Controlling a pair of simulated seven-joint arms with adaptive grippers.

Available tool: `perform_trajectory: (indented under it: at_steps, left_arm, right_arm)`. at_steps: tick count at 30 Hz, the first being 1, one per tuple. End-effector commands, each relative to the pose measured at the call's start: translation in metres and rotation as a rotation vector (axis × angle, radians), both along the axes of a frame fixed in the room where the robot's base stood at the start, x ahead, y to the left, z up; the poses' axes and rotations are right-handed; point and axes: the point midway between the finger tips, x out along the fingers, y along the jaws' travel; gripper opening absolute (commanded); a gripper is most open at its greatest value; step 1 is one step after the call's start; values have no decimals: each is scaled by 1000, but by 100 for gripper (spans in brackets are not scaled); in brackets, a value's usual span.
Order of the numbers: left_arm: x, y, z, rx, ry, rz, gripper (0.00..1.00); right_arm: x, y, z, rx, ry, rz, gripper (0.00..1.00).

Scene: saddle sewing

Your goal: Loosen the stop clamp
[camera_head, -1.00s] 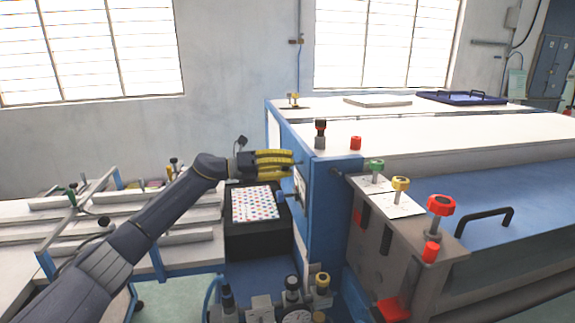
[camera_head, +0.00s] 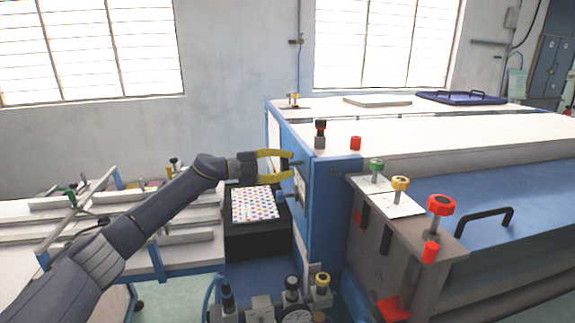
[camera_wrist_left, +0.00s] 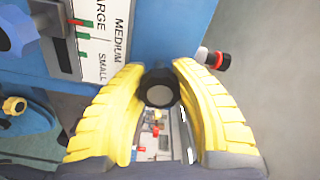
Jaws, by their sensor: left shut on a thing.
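A dark round knob (camera_wrist_left: 160,88), which looks like the stop clamp, sits between the yellow fingers of my left gripper (camera_wrist_left: 160,78) in the left wrist view. The fingertips touch it from both sides. In the head view my left gripper (camera_head: 289,162) points right at the blue end wall of the machine (camera_head: 325,210), shut on the knob, whose dark stem (camera_head: 298,163) shows just past the fingertips. A white scale plate (camera_wrist_left: 95,38) marked LARGE, MEDIUM and SMALL lies beside the knob. My right gripper is not in view.
A blue knob (camera_wrist_left: 12,32) stands near the scale plate. Below the gripper is a black box (camera_head: 258,241) with a dotted sheet (camera_head: 255,204). Red, yellow and green knobs stand on the machine's near bracket (camera_head: 395,235). Open air lies above the gripper.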

Motion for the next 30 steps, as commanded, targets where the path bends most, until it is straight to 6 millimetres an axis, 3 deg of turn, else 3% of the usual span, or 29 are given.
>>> perform_trajectory:
  at_steps: [12, 29, 30]
  left_arm:
    - [3, 4, 3, -36, 155, 11, 0]
    - [3, 5, 2, -40, 177, 12, 0]
    - [3, 5, 2, -39, 178, 11, 32]
  right_arm:
    - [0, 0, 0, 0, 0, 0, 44]
    - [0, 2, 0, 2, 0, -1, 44]
    - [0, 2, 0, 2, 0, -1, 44]
